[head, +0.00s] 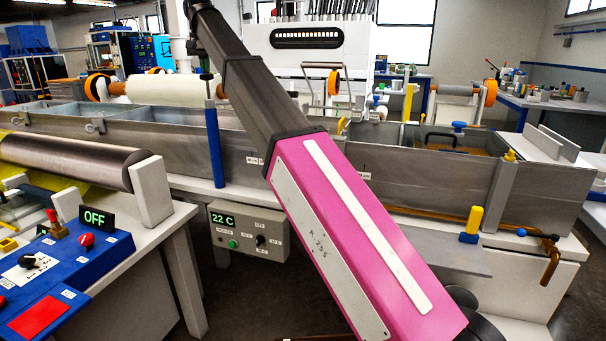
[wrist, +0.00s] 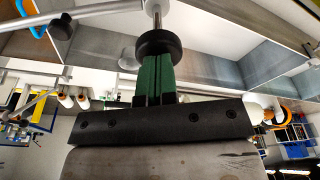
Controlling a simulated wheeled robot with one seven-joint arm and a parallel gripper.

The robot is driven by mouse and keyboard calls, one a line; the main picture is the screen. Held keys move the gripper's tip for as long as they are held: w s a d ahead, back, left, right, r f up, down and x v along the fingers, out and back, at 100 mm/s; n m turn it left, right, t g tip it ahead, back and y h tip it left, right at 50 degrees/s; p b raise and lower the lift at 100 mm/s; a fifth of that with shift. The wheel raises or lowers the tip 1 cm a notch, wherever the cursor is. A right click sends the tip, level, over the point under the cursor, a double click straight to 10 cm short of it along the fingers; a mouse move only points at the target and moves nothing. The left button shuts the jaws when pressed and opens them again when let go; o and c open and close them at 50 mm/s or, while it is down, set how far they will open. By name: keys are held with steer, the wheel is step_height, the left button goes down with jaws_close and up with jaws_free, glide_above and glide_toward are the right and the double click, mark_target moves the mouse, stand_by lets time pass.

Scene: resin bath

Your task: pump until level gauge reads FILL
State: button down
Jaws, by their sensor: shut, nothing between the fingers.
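My gripper (wrist: 157,58) shows in the wrist view, with its green fingers together and empty. The fingertips are at a round black knob (wrist: 158,43) on a thin metal rod; I cannot tell whether they touch it. In the head view a blue upright cylinder (head: 214,150) with a grey rod stands at the front of the long grey bath (head: 143,141); it may be the pump. I cannot make out a level gauge marked FILL.
A grey control box (head: 249,231) reads 22 C. A blue panel (head: 72,262) at the lower left has an OFF display (head: 97,218) and knobs. A metal roller (head: 70,160) lies above it. Brass piping with a yellow-handled valve (head: 474,220) runs along the bath's right front.

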mark_target(207, 77)
steer(key=x, duration=0.3)
steer(key=shift+s+f, duration=0.35)
steer(key=shift+f, duration=0.15)
steer(key=shift+r, duration=0.15)
steer(key=shift+w+v, duration=0.2)
steer(key=shift+v, duration=0.8)
steer(key=shift+w+v, duration=0.2)
steer(key=shift+v, duration=0.8)
steer(key=shift+w+v, duration=0.2)
steer(key=shift+v, duration=0.8)
steer(key=shift+r, duration=0.15)
steer(key=v, duration=0.3)
steer(key=w+v, duration=0.1)
steer(key=v, duration=0.1)
steer(key=shift+w+r, duration=0.1)
steer(key=shift+r, duration=0.45)
